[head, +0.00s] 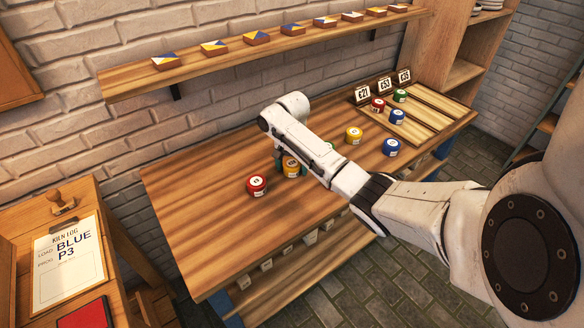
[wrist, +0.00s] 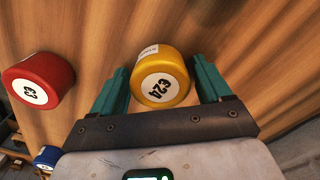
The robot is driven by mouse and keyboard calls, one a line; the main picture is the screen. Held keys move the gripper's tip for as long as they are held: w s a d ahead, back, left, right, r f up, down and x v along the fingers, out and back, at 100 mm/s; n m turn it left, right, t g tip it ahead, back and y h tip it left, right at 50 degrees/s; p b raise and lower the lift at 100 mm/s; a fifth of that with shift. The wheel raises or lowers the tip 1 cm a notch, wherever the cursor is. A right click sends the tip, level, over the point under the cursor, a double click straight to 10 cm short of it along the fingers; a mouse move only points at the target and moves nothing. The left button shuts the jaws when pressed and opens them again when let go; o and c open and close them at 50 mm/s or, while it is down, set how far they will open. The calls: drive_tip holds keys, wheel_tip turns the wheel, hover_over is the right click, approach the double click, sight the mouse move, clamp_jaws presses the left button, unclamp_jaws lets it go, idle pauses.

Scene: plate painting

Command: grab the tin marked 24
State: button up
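The yellow tin marked 24 (wrist: 160,78) stands between the two teal fingers of my gripper (wrist: 165,85) in the wrist view. The fingers are open, with a narrow gap showing on either side of the tin. In the head view this seems to be the yellow tin (head: 291,170) beside my gripper, partly hidden by my arm; its mark is too small to read there. A red tin (wrist: 38,78) sits to its left in the wrist view, and in the head view the red tin (head: 256,186) stands near the table's front.
Another yellow tin (head: 353,135) and a blue tin (head: 390,147) stand farther right on the table (head: 200,205). A slatted tray (head: 430,115) holds red, blue and green tins, with price-like signs (head: 384,86) behind. A wall shelf (head: 180,75) with small painted tiles runs above the table.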

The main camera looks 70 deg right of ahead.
drive_tip(key=c, duration=0.9)
drive_tip(key=shift+r, duration=0.15)
